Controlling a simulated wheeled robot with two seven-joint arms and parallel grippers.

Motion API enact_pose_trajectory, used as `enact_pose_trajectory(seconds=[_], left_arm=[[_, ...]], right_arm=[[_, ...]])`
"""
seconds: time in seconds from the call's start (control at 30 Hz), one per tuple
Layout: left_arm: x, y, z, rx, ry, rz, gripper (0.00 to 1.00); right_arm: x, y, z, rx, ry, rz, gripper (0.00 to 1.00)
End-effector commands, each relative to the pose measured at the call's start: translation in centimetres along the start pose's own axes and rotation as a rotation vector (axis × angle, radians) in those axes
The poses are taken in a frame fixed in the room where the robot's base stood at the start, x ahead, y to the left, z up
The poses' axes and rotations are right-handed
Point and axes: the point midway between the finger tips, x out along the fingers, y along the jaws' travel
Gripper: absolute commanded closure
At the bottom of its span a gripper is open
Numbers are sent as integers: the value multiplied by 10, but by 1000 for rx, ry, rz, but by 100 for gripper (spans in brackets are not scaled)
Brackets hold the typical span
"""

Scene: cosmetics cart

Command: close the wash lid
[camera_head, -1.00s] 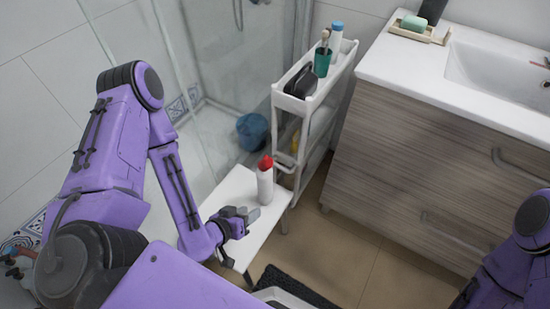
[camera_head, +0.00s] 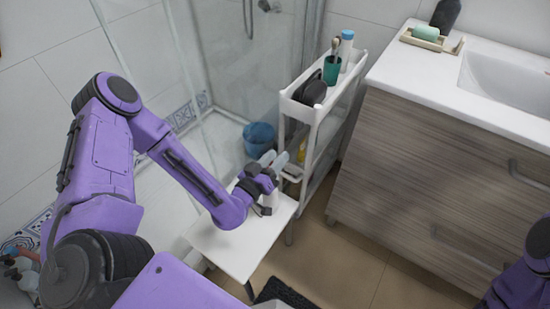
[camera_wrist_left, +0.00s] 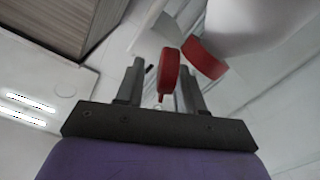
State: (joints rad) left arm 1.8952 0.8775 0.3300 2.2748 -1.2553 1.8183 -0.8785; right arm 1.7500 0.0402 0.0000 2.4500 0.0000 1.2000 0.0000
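The wash bottle is white with a red top and stands on the white stool (camera_head: 232,250). In the head view my left gripper (camera_head: 275,158) covers most of the bottle, and only a little of its lower body (camera_head: 269,203) shows. In the left wrist view the red lid (camera_wrist_left: 169,72) is tipped away from the bottle's red collar (camera_wrist_left: 205,58), beside the white body (camera_wrist_left: 245,25). The left gripper (camera_wrist_left: 160,78) has its fingers apart, with the lid between or just beyond them; contact is unclear. The right gripper is out of view.
A narrow white cart (camera_head: 300,108) holding a green cup (camera_head: 331,70) and a black item (camera_head: 310,91) stands just behind the stool. A blue bucket (camera_head: 258,137) is behind the gripper. The wooden vanity (camera_head: 430,175) is at right, with clear floor before it.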

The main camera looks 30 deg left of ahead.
Motion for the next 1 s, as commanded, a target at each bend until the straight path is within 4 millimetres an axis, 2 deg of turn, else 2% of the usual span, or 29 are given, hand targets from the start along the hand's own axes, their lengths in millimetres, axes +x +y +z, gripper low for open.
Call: enact_pose_trajectory(seconds=[0.2,0.23,0.33,0.57,0.8,1.0], left_arm=[[1,0,0,-1,-1,0,62],[1,0,0,-1,-1,0,69],[1,0,0,-1,-1,0,100],[0,-2,1,-34,-1,0,100],[1,-15,2,-334,0,-1,100],[0,-21,3,-488,-1,-1,100]], right_arm=[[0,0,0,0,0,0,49],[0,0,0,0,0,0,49],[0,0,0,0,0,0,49],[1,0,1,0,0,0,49],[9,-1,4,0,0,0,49],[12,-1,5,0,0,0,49]])
